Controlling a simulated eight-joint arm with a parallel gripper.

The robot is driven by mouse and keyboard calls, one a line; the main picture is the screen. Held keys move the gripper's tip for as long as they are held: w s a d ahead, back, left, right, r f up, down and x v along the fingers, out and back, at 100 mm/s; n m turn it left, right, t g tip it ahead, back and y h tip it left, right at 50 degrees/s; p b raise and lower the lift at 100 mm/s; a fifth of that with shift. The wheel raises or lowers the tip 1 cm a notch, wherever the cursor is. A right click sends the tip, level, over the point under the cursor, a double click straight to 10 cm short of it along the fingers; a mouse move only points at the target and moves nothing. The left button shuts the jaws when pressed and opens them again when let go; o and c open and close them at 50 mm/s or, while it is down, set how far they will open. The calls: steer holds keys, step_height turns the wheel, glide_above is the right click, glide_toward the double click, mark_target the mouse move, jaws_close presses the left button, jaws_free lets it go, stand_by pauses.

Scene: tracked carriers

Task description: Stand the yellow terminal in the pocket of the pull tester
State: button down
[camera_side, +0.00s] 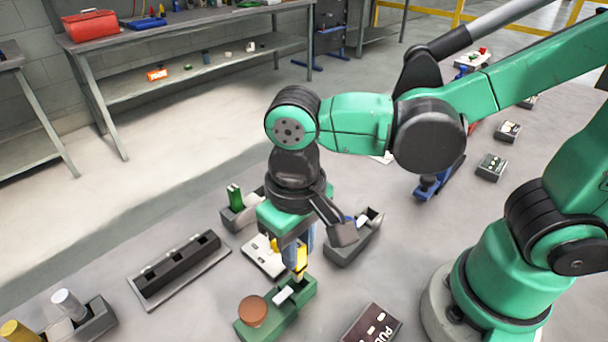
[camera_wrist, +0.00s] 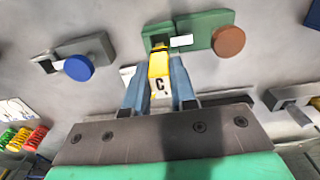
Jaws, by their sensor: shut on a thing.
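The yellow terminal (camera_side: 301,258) is upright between the fingers of my gripper (camera_side: 299,264), which is shut on it. In the wrist view the terminal (camera_wrist: 159,66) has a white lower part marked with a C, between the blue fingers (camera_wrist: 160,88). The green fixture with a brown round knob (camera_side: 245,327), beside a dark sign starting "PU", looks like the pull tester. It also shows in the wrist view (camera_wrist: 203,24). The terminal's tip is at the fixture's dark pocket (camera_wrist: 159,40). I cannot tell whether it is inside or just above. The pocket is partly hidden.
The dark sign (camera_side: 372,325) lies right of the tester. A white plate (camera_side: 262,258) lies close behind it. Grey holders stand behind, one with a green piece (camera_side: 235,198). A long black rail (camera_side: 180,268) is at left. A grey holder with a blue disc (camera_wrist: 78,68) is nearby.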

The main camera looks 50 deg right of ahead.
steer(key=shift+f, duration=1.4)
stand_by(1.4)
steer(key=shift+c, duration=0.8)
jaws_free()
steer(key=shift+r, duration=0.1)
steer(key=shift+r, duration=3.45)
